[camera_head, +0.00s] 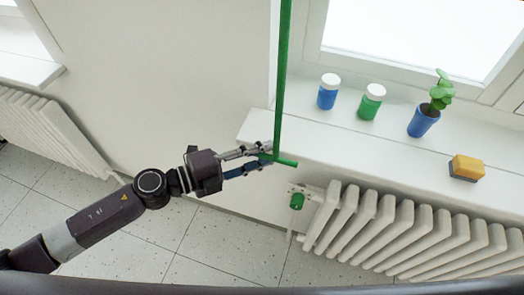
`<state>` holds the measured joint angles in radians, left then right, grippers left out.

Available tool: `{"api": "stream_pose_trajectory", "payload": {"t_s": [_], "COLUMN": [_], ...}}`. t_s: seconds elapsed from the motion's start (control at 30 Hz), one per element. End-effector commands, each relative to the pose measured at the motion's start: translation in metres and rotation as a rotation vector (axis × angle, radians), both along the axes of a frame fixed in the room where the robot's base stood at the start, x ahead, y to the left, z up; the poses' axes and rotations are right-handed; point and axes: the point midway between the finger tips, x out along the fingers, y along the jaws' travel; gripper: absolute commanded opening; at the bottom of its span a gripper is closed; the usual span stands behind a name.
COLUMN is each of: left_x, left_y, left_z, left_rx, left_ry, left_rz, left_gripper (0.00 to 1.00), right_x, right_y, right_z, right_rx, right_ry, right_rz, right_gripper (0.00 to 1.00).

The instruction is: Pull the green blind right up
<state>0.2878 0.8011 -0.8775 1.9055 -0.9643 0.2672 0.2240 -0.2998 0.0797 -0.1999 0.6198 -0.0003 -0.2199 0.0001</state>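A long thin green strip (282,75) hangs down from the top edge of the view, beside the window. A short green crossbar (285,162) is at its lower end, in front of the sill's left end. No spread-out blind shows over the window glass in view. My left gripper (268,156) reaches in from the left, and its fingertips are at the left part of the crossbar. One finger is above and one below, with the bar's left end between them. Whether they press on it I cannot tell. My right gripper is out of view.
On the white window sill (330,140) stand a blue jar (327,96), a green jar (370,107), a plant in a blue pot (422,122) and a yellow sponge (467,167). Below is a white radiator (420,235) with a green valve knob (297,201). The wall left of the strip is bare.

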Motion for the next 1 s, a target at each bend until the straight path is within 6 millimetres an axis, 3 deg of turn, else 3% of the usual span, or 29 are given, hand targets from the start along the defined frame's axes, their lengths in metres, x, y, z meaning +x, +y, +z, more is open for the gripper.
{"api": "stream_pose_trajectory", "payload": {"t_s": [0.23, 0.5, 0.87, 1.0], "left_x": [0.000, 0.000, 0.000, 0.005], "left_y": [0.000, 0.000, 0.000, 0.004], "left_z": [-0.001, -0.001, 0.000, 0.010], "left_rx": [0.001, 0.000, 0.001, 0.000], "left_ry": [0.000, 0.000, 0.000, 0.000], "left_rz": [0.001, 0.001, 0.001, 0.002], "left_gripper": [0.27, 0.00, 0.00, 0.00], "right_x": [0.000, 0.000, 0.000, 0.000], "right_y": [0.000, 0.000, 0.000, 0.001], "right_z": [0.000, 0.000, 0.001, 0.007], "right_rx": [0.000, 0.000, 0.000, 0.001], "right_ry": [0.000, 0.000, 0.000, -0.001], "right_rz": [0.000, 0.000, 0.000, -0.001], "right_gripper": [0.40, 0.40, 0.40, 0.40]}}
